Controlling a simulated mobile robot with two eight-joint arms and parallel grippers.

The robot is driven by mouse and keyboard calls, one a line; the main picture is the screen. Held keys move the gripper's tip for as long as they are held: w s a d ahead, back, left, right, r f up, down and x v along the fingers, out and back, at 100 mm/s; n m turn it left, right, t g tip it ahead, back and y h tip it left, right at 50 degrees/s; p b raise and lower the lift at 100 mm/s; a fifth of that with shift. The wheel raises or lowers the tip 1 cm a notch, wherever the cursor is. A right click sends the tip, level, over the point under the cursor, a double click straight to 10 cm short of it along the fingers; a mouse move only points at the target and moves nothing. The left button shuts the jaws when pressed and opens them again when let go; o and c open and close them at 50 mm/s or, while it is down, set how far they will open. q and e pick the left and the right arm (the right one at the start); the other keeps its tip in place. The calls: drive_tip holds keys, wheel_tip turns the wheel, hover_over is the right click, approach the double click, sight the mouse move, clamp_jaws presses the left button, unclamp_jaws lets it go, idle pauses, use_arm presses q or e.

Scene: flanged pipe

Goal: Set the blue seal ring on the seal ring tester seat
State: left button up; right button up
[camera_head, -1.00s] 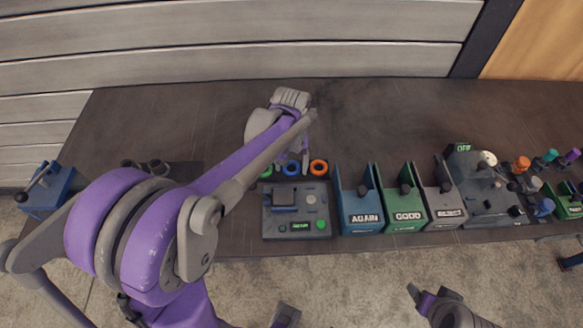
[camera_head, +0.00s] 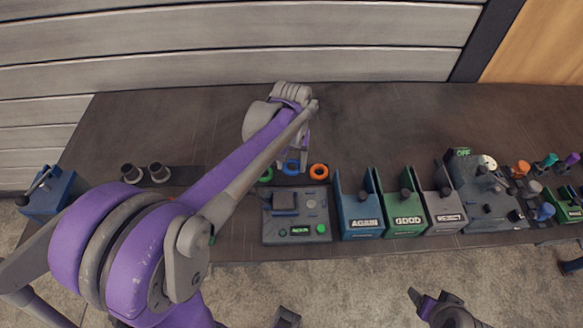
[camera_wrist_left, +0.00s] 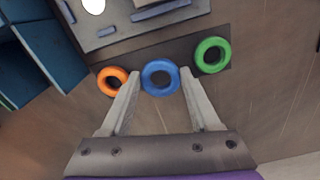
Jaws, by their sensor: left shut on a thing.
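The blue seal ring (camera_head: 291,167) lies between the green ring (camera_head: 266,175) and the orange ring (camera_head: 319,171) behind the tester. In the left wrist view, the blue ring (camera_wrist_left: 160,77) sits between the two fingertips of my left gripper (camera_wrist_left: 158,80), which is shut on it. In the head view my left gripper (camera_head: 293,160) reaches down over the ring and partly hides it. The grey tester (camera_head: 270,225) stands just in front of the rings. It has a raised block, a pale round spot and a lit green display; I cannot tell which part is the seat.
Blue, green and grey labelled bins (camera_head: 361,222) stand right of the tester. Further right are a grey device (camera_head: 487,205) and several coloured knobs. Two grey cylinders (camera_head: 131,172) stand at left. The table behind the rings is clear. Part of my right arm (camera_head: 445,308) shows below.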

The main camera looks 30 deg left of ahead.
sight(291, 167)
use_arm(q)
wheel_tip(291, 167, up, 8)
drive_tip(key=shift+r+p, duration=0.1)
drive_tip(key=shift+p, duration=0.45)
drive_tip(key=shift+r+p, duration=0.55)
drive_tip(key=shift+r, duration=0.25)
use_arm(e)
drive_tip(key=r, duration=0.3)
drive_tip(key=shift+w, duration=0.4)
use_arm(q)
drive_tip(key=shift+f, duration=0.15)
use_arm(e)
drive_tip(key=shift+s, duration=0.1)
